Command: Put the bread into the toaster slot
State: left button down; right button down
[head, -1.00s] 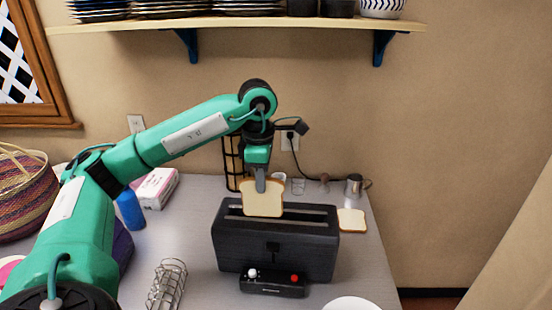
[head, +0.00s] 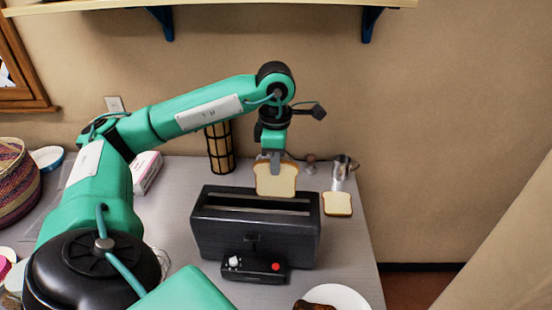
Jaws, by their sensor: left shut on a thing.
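My left gripper (head: 275,160) is shut on a slice of bread (head: 277,180) and holds it upright by its top edge. The slice is over the right part of the black toaster (head: 253,228), at its back side; its lower edge shows near the toaster's top. I cannot tell whether it is above the slot or behind it. The long slot in the toaster's top shows empty to the left of the slice. A second bread slice (head: 337,204) lies flat on the counter to the right of the toaster. My right gripper is not in view.
A metal cup (head: 344,168) stands behind the loose slice. A dark lattice holder (head: 219,149) stands behind the toaster. A white plate (head: 347,297) with dark food is at the front right. A woven basket (head: 15,180) is far left. The shelf (head: 260,8) is above.

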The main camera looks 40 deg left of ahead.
aim_at(275, 196)
pick_arm(q)
jog(key=shift+f+b, duration=0.65)
jog(key=shift+f, duration=0.65)
jog(key=shift+f+b, duration=2.8)
jog(key=shift+f, duration=0.2)
jog(key=c, duration=1.4)
grip_release()
jog(key=shift+r, duration=0.6)
notch_tip(275, 196, up, 5)
jog(key=shift+f+b, duration=0.15)
jog(key=shift+b, duration=0.45)
jog(key=shift+r+p, duration=1.65)
jog(key=shift+r, duration=2.3)
